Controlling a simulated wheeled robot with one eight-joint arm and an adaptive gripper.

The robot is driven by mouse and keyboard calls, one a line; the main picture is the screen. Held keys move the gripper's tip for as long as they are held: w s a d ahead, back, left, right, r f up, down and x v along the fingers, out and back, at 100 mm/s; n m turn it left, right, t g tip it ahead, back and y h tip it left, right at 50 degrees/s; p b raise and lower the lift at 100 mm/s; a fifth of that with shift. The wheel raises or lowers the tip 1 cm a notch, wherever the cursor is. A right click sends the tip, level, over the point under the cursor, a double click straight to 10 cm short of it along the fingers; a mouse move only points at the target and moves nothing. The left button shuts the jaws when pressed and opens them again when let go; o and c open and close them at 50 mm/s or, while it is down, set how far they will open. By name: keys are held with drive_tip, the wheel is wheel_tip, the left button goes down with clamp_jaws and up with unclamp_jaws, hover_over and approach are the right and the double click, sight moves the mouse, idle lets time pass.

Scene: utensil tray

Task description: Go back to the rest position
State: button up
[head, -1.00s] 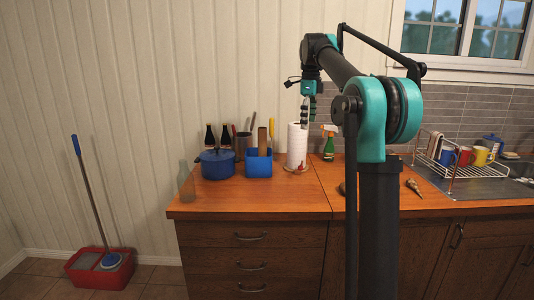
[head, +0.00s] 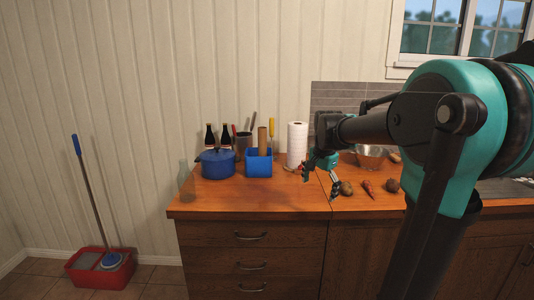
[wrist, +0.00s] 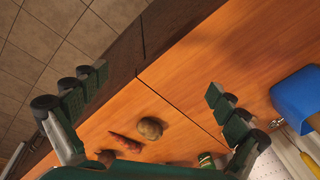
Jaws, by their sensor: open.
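My gripper (head: 321,185) is low over the wooden counter (head: 250,197), near its front edge, in the head view. Its two fingers are spread wide with nothing between them. In the wrist view the open fingers (wrist: 156,82) frame bare counter and its front edge. A potato (head: 346,188) and a red-brown carrot (head: 367,188) lie on the counter to the right of the gripper. They also show in the wrist view as a potato (wrist: 150,128) and a carrot (wrist: 125,142), apart from the fingers. My arm hides much of the counter's right side.
A paper towel roll (head: 297,143), a blue utensil box (head: 258,165) and a blue pot (head: 217,164) stand left of the gripper. A metal bowl (head: 371,158) and another potato (head: 392,186) are on the right. A red mop bucket (head: 85,275) is on the floor.

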drive_tip(key=s+d+f+n+t, duration=0.1)
drive_tip(key=s+f+n+t, duration=0.1)
drive_tip(key=s+f+n, duration=0.8)
drive_tip(key=s+f, duration=0.9)
drive_tip(key=s, duration=0.3)
drive_tip(key=shift+d+f+n, duration=0.25)
drive_tip(key=shift+f+n, duration=0.05)
